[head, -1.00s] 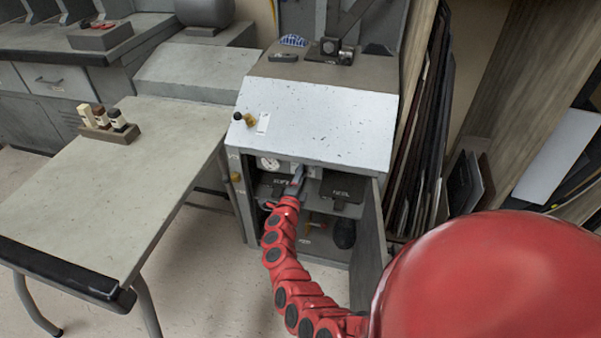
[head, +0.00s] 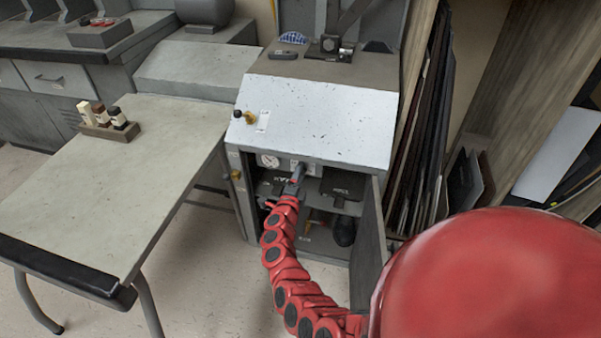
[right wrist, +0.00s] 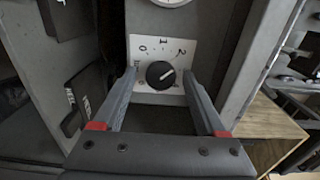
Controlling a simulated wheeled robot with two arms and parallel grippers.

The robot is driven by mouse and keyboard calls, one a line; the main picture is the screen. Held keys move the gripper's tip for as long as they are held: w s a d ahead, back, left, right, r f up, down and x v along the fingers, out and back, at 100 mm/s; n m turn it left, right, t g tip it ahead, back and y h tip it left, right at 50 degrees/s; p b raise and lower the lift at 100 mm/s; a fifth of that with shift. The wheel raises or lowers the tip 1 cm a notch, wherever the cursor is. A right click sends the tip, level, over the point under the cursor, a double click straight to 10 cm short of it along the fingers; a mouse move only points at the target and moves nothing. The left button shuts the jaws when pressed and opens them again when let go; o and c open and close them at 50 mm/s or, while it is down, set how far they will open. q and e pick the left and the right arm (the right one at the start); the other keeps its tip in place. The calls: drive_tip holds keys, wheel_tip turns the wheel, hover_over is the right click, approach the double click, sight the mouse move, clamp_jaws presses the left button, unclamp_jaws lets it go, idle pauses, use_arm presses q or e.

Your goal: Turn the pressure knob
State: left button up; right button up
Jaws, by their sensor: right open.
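The pressure knob (right wrist: 160,74) is a round black dial with a light pointer line, on a white plate (right wrist: 150,48) marked 0, 1, 2. In the right wrist view its pointer aims to the upper right, toward the 2. My right gripper (right wrist: 159,82) is open, with one finger on each side of the knob; I cannot tell whether they touch it. In the head view my right gripper (head: 297,176) reaches into the open cabinet (head: 240,190), and the knob is hard to make out there. My left gripper is not in view.
A round gauge (head: 269,160) is left of the gripper inside the cabinet; its lower edge shows in the right wrist view. The open cabinet door (head: 369,240) stands close to the right of my arm. Dark pedals or boxes (head: 342,187) fill the shelf. A table (head: 110,190) stands left.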

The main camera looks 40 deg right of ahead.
drive_tip(key=p+v, duration=0.2)
drive_tip(key=v, duration=1.5)
drive_tip(key=shift+d, duration=0.1)
